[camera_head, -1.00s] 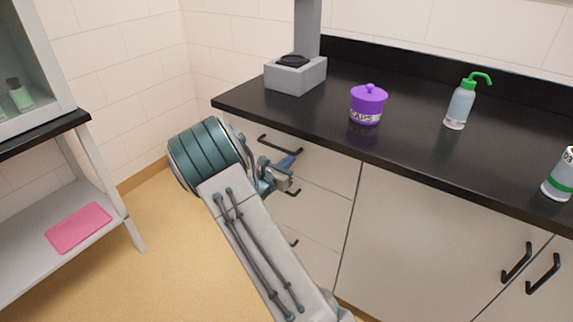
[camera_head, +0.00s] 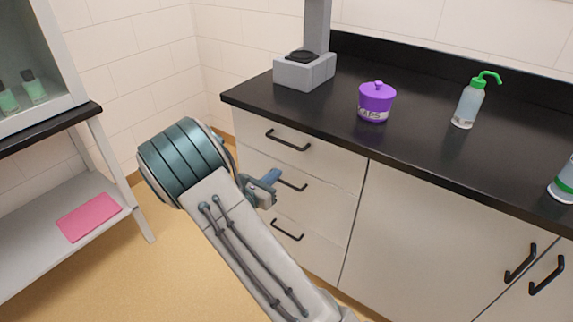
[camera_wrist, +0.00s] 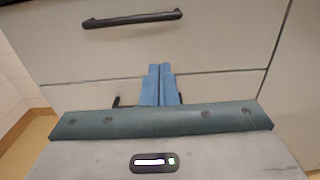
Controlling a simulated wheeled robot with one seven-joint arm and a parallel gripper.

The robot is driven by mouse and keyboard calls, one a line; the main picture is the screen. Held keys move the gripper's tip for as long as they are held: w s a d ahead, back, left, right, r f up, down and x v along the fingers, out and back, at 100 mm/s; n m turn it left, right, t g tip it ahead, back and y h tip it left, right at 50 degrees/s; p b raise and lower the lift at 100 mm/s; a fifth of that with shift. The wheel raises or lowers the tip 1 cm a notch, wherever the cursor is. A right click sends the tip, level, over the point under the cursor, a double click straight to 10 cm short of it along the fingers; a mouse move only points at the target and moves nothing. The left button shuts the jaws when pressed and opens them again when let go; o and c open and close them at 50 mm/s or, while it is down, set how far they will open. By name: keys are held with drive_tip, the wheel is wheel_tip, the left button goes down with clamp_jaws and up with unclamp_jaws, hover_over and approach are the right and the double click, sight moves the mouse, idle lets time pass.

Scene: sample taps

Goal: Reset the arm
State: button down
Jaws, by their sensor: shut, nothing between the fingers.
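My gripper (camera_head: 268,180) is in front of the drawers of the counter cabinet in the head view. In the wrist view its two blue fingers (camera_wrist: 158,85) lie side by side, shut with nothing between them. They point toward the drawer fronts, below a dark drawer handle (camera_wrist: 132,19). A second handle is partly hidden behind the fingers. My arm is bent, with its elbow to the left of the gripper in the head view.
A black counter (camera_head: 420,133) carries a purple lidded jar (camera_head: 376,101), a green-topped wash bottle (camera_head: 468,103), a grey device (camera_head: 304,71) and another bottle (camera_head: 565,183) at the right edge. A shelf (camera_head: 45,238) with a pink mat (camera_head: 89,217) stands left. Floor between is free.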

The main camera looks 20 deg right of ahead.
drive_tip(key=s+d+r+m+g+y+p, duration=0.25)
drive_tip(key=s+r+m+g, duration=0.35)
drive_tip(key=s, duration=0.3)
drive_tip(key=s+d+r+m+g+y+p, duration=0.2)
drive_tip(key=s+r+m+g+y+p, duration=0.25)
drive_tip(key=s+m, duration=0.5)
drive_tip(key=s+a+r+m+t+y+p, duration=0.1)
drive_tip(key=s+a+r+m+y+p, duration=0.2)
drive_tip(key=r, duration=0.4)
drive_tip(key=s+a+r+m+t+y+p, duration=0.2)
drive_tip(key=s+a+r+m+y+p, duration=0.1)
drive_tip(key=s+a+r+m, duration=0.3)
drive_tip(key=shift+s+r+m+y, duration=0.35)
drive_tip(key=shift+s+r+y, duration=0.1)
drive_tip(key=shift+s+y, duration=0.4)
drive_tip(key=shift+w, duration=0.1)
